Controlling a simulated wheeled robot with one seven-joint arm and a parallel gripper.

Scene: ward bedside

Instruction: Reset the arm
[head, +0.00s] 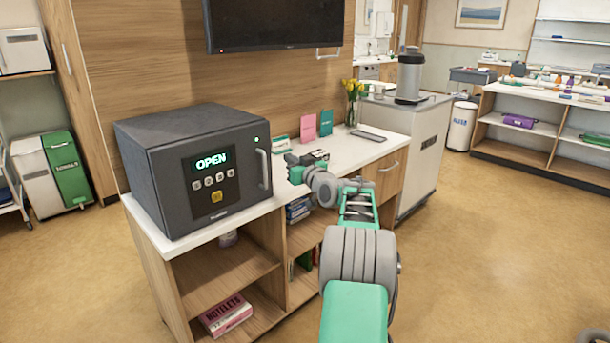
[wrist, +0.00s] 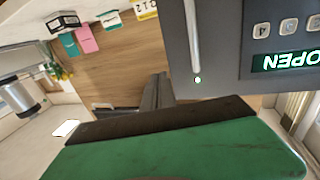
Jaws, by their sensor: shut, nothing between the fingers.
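My arm reaches forward from the bottom of the head view, with green and grey links. My gripper (head: 292,162) is shut and empty, over the counter just right of the dark grey safe (head: 170,140). In the wrist view my gripper (wrist: 157,90) shows as dark fingers beyond my green and black housing. The safe's display (head: 211,161) reads OPEN, and its door looks closed against the body. The safe's handle (head: 264,168) is left of my gripper with a small gap; it also shows in the wrist view (wrist: 192,35).
The counter (head: 360,152) holds pink and teal cards (head: 308,127), a vase of yellow flowers (head: 351,100) and a flat tablet (head: 369,136). Open shelves below hold a pink box (head: 226,315). A cabinet (head: 425,150) bears a grey canister (head: 411,75). Floor at right (head: 500,230) is clear.

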